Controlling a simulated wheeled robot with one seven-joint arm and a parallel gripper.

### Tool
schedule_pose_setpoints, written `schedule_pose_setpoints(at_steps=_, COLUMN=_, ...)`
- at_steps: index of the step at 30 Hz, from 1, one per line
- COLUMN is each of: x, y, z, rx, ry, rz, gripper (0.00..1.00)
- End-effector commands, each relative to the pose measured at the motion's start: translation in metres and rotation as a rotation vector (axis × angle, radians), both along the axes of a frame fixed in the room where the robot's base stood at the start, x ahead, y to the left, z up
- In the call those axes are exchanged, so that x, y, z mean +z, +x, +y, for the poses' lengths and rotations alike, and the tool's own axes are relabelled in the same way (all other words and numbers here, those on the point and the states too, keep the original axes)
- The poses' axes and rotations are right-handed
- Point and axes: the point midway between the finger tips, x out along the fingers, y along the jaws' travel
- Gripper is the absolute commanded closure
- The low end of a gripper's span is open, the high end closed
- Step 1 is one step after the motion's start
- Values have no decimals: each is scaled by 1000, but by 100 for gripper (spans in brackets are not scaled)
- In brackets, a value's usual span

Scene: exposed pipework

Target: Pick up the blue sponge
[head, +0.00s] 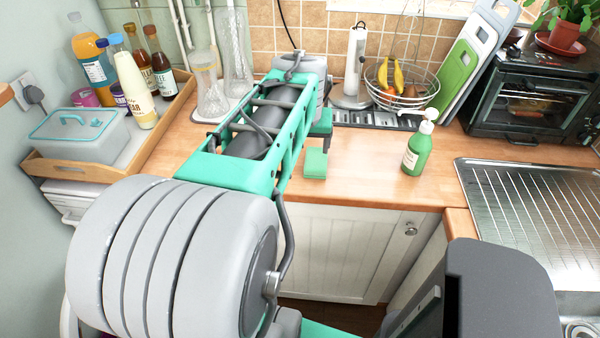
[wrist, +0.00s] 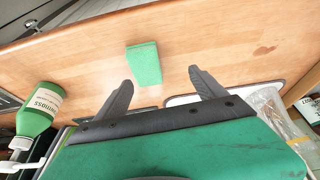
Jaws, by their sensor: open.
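A small block-shaped sponge (wrist: 143,63) lies on the wooden counter; it looks green rather than blue, and I see no blue sponge. It also shows in the head view as a green block (head: 315,164) near the middle of the counter. My gripper (wrist: 160,78) is open, with its two dark fingers spread apart. In the wrist view the sponge appears ahead of the gap between the fingertips, nearer the left finger. Nothing is held. In the head view my arm hides part of the counter, and the fingers are hard to make out.
A green soap bottle (head: 418,150) stands to the right of the sponge, with a metal sink drainer (head: 530,205) beyond. A wire fruit basket (head: 402,88) and a paper-towel holder (head: 355,65) stand behind. Glass vases (head: 209,85) and a wooden tray (head: 60,172) are left. The counter's front is clear.

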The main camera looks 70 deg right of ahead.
Motion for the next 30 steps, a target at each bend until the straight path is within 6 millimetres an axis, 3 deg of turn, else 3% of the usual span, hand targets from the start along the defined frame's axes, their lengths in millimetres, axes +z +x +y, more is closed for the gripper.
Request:
schedule_pose_setpoints(at_steps=1, x=-6, y=-17, z=-6, rx=-37, ry=-1, rz=0, gripper=20)
schedule_pose_setpoints(at_steps=3, x=-8, y=-26, z=-10, rx=-57, ry=-1, rz=0, gripper=20)
schedule_pose_setpoints(at_steps=18, x=-73, y=-25, z=-40, rx=-53, ry=0, rz=1, gripper=20)
schedule_pose_setpoints(at_steps=25, x=-76, y=-24, z=-41, rx=-53, ry=-2, rz=0, gripper=20)
schedule_pose_setpoints(at_steps=30, x=-76, y=-24, z=-41, rx=-53, ry=-2, rz=0, gripper=33)
